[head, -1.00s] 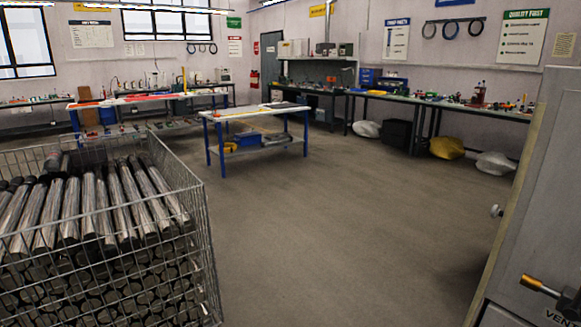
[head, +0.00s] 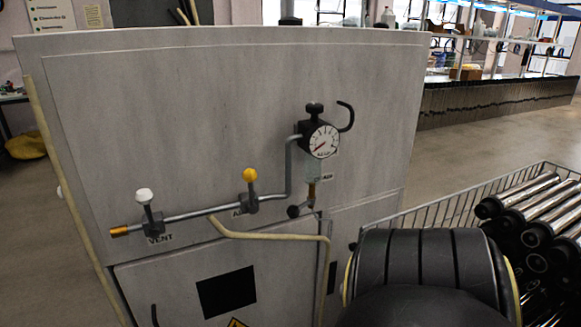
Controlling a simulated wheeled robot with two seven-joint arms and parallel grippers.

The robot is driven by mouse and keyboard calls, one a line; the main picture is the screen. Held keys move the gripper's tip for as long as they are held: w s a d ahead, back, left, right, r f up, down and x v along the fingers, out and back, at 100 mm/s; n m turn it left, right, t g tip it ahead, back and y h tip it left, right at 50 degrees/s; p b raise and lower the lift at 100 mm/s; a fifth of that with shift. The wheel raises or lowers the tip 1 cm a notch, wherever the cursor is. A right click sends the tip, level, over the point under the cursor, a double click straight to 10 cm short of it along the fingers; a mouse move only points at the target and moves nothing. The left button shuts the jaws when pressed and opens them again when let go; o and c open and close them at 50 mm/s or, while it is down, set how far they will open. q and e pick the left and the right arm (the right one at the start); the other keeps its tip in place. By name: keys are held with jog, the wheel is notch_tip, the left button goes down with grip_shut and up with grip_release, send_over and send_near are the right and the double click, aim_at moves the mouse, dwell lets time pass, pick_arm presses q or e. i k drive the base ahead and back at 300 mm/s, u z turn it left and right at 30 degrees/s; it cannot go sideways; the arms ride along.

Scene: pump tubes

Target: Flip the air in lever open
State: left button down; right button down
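The air in lever (head: 249,176) has a yellow knob and a dark valve body. It stands upright on a slanted metal pipe on the front of a grey cabinet (head: 200,100). The label below it is partly hidden and only its first letters show. To its left, the vent lever (head: 145,197) has a white knob and also stands upright, above a VENT label. Neither of my grippers is in the head view, so nothing of mine is seen touching the levers.
A pressure gauge (head: 323,141) with a black regulator knob sits right of the air in lever. A pale hose (head: 270,236) runs below the pipe. A wire basket (head: 450,209) with metal tubes stands at the right. Open floor (head: 500,140) lies behind it.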

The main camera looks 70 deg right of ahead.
aim_at(249, 176)
jog(key=z, duration=1.9)
jog(key=i, duration=0.1)
jog(key=z, duration=0.65)
